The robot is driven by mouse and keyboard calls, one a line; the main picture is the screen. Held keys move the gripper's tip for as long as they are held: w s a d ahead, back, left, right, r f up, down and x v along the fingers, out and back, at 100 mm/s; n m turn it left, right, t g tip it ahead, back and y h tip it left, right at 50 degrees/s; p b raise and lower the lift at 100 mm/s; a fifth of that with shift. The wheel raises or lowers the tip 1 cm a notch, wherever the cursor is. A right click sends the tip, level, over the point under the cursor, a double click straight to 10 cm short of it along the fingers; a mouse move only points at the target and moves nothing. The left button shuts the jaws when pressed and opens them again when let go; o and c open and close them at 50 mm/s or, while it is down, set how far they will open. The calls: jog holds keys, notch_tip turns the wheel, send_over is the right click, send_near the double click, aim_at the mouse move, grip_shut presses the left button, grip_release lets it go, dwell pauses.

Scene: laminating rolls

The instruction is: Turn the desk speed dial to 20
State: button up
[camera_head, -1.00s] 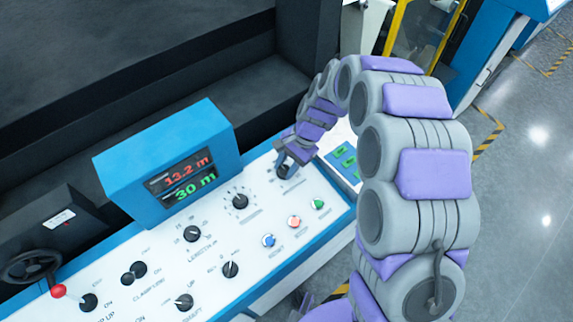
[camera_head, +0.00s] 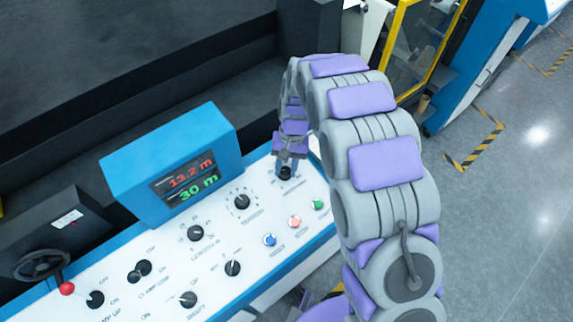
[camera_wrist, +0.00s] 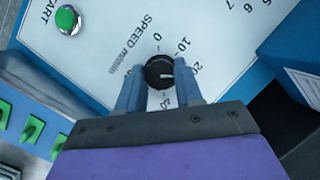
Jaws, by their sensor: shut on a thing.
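The speed dial (camera_wrist: 158,72) is a round black knob on the white panel, labelled "SPEED m/min". Its white pointer line points right, roughly toward the 20 mark. The 0 and 10 marks also show, and lower marks are partly hidden by my fingers. My gripper (camera_wrist: 158,84) is shut on the dial, with one blue-grey finger on each side of it. In the head view my gripper (camera_head: 286,168) reaches down to the dial at the panel's far right end, and the dial is mostly hidden there.
The white control panel (camera_head: 262,215) holds other black knobs, and blue, red and green buttons (camera_head: 294,222). A blue display box (camera_head: 165,160) reads 13.2 m in red and 30 m in green. A handwheel (camera_head: 42,264) stands at the left.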

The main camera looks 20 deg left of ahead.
jog(key=shift+n, duration=0.6)
jog(key=o, duration=1)
jog(key=shift+a+f, duration=0.1)
jog(key=shift+a, duration=0.05)
jog(key=shift+o, duration=0.2)
jog(key=p+v, duration=0.2)
jog(key=v, duration=1.5)
jog(key=shift+a, duration=0.4)
